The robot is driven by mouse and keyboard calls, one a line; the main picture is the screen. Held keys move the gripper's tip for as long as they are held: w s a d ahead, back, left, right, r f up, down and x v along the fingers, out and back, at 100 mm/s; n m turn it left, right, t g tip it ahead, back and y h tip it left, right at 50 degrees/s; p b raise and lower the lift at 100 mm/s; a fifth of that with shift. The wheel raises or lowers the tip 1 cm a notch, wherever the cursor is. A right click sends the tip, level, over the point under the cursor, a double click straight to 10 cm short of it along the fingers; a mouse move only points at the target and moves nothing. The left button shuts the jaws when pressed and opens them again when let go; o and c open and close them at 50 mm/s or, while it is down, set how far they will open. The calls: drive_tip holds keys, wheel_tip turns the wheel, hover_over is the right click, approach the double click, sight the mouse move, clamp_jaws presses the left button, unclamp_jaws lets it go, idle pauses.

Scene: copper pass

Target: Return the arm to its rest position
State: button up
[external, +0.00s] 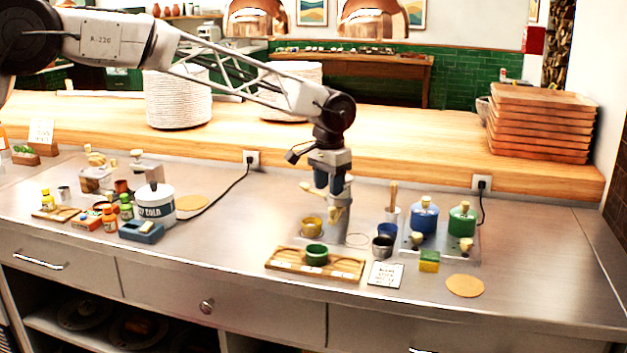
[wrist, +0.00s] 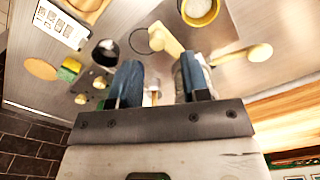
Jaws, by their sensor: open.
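My arm reaches in from the upper left in the external view. My gripper (external: 331,188) points down over the steel counter (external: 240,240), behind a wooden tray (external: 290,264) that holds a green bowl (external: 316,254). In the wrist view my gripper (wrist: 160,75) has its two blue-padded fingers apart, with nothing clearly held between them. A cream-coloured handle (wrist: 168,40) shows just beyond the fingertips, and another (wrist: 258,52) lies to the right. I cannot tell whether a finger touches either one.
To the right stand a dark metal cup (external: 382,247), a blue bottle (external: 424,218), a green bottle (external: 461,222) and a sponge (external: 429,261). A white pot (external: 155,205) and several small bottles crowd the left. A raised wooden ledge (external: 400,150) runs behind. The far right counter is clear.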

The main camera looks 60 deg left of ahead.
drive_tip(key=s+d+r+m, duration=0.1)
drive_tip(key=s+r, duration=0.4)
drive_tip(key=s, duration=0.7)
drive_tip(key=s+r+t, duration=0.1)
drive_tip(key=s+r, duration=0.4)
drive_tip(key=s, duration=0.6)
drive_tip(key=s+d+r+m, duration=0.1)
drive_tip(key=s+r, duration=0.4)
drive_tip(key=s, duration=0.7)
drive_tip(key=s+f, duration=0.2)
drive_tip(key=s, duration=1)
drive_tip(key=s+f+t, duration=0.1)
drive_tip(key=s+f, duration=0.2)
drive_tip(key=s, duration=0.9)
drive_tip(key=s+d+f+m, duration=0.1)
drive_tip(key=s+f, duration=0.1)
drive_tip(key=s, duration=1)
drive_tip(key=shift+f+t, duration=0.3)
drive_tip(key=shift+f, duration=0.05)
